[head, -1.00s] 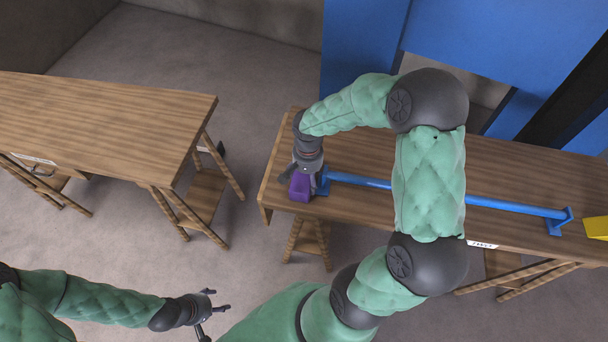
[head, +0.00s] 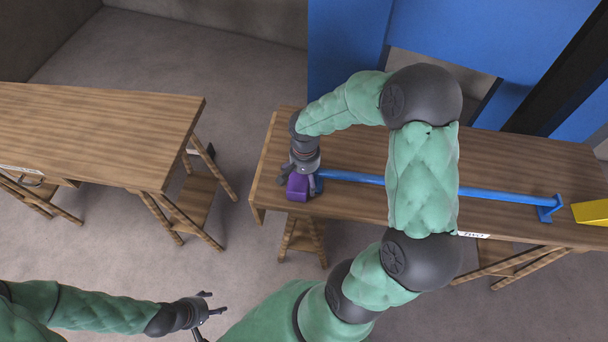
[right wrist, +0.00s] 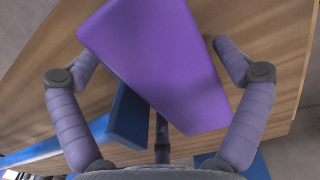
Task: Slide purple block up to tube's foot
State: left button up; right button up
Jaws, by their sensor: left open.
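The purple block (head: 298,188) stands on the front left corner of the right-hand table, just left of the foot (head: 318,183) of a long blue tube (head: 358,178). My right gripper (head: 300,178) is down at the block from behind. In the right wrist view the purple block (right wrist: 160,65) lies skewed between my two fingertips. Whether both press on it is unclear. The blue foot (right wrist: 128,117) shows right beside the block there, partly hidden by it; contact cannot be judged. My left gripper (head: 205,307) is open and empty, low over the floor.
The tube's other foot (head: 548,208) and a yellow block (head: 590,212) are at the table's right. My right arm hides the tube's middle. The block is close to the table's front edge. Another wooden table (head: 90,130) at left is bare on top, with floor between.

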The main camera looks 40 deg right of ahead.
jog(key=shift+w+r, duration=0.1)
jog(key=shift+w+r, duration=0.1)
jog(key=shift+r, duration=0.35)
notch_tip(320, 180, up, 11)
dwell(0.5)
